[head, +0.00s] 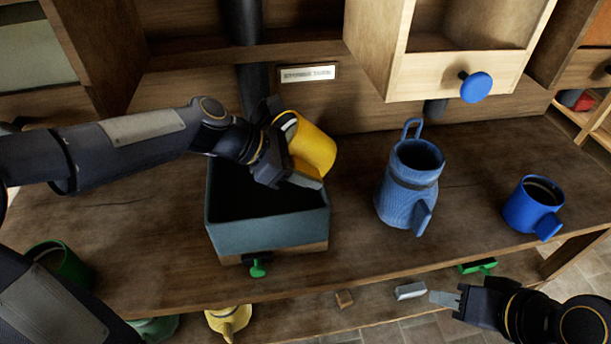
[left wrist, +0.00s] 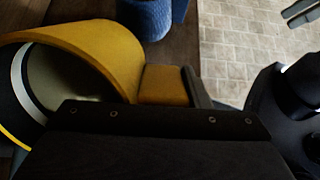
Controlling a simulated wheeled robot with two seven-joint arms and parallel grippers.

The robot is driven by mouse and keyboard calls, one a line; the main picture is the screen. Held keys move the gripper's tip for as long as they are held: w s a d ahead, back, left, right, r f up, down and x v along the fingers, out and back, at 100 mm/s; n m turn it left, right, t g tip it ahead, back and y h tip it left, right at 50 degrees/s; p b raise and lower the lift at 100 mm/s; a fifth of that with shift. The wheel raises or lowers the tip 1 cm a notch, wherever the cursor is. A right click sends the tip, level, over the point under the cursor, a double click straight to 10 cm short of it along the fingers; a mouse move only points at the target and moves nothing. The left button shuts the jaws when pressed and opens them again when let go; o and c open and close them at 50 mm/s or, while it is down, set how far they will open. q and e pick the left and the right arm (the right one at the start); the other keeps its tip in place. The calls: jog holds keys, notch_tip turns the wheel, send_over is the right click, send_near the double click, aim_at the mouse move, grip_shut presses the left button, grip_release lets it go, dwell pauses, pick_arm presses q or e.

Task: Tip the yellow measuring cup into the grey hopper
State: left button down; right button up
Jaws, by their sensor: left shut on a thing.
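The yellow measuring cup (head: 316,148) is tilted well over, its mouth towards the left, above the back right part of the grey hopper (head: 268,230). My left gripper (head: 301,180) is shut on the cup's handle. In the left wrist view the yellow cup (left wrist: 112,45) lies on its side, with a pale rim and a greyish inside; I cannot tell whether anything is in it. The hopper is an open blue-grey box with a dark inside and a green knob (head: 257,268) below its front. My right gripper (head: 450,297) is empty and looks open, at lower right.
A blue ribbed jug (head: 408,185) and a blue mug (head: 535,205) stand right of the hopper. A drawer with a blue knob (head: 476,87) overhangs the back. A green mug (head: 58,262) is at left. A yellow vessel (head: 229,320) is below the front edge. Bench between hopper and jug is clear.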

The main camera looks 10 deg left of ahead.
aim_at(296, 161)
pick_arm(q)
jog(key=shift+r+h+b, duration=0.15)
jog(key=shift+h+b, duration=0.45)
jog(key=shift+b, duration=1.35)
jog(key=h+b, duration=0.1)
jog(key=b, duration=0.2)
jog(key=a+r+t+h+b, duration=0.1)
jog(key=h+b, duration=0.1)
jog(key=b, duration=0.2)
jog(key=shift+s+a+r, duration=0.1)
jog(key=shift+s+r, duration=0.1)
jog(key=shift+a+r+t+h+b, duration=0.15)
jog(key=shift+r+t+h+b, duration=0.2)
jog(key=shift+h+b, duration=0.65)
jog(key=shift+a+r+b, duration=0.1)
jog(key=shift+r+b, duration=0.1)
jog(key=shift+b, duration=0.45)
jog(key=shift+s, duration=0.1)
jog(key=shift+t+h+b, duration=0.25)
jog(key=shift+h+b, duration=0.35)
jog(key=shift+b, duration=0.15)
jog(key=shift+r+h+b, duration=0.35)
jog(key=shift+h+b, duration=0.35)
jog(key=shift+b, duration=0.8)
jog(key=shift+r, duration=0.1)
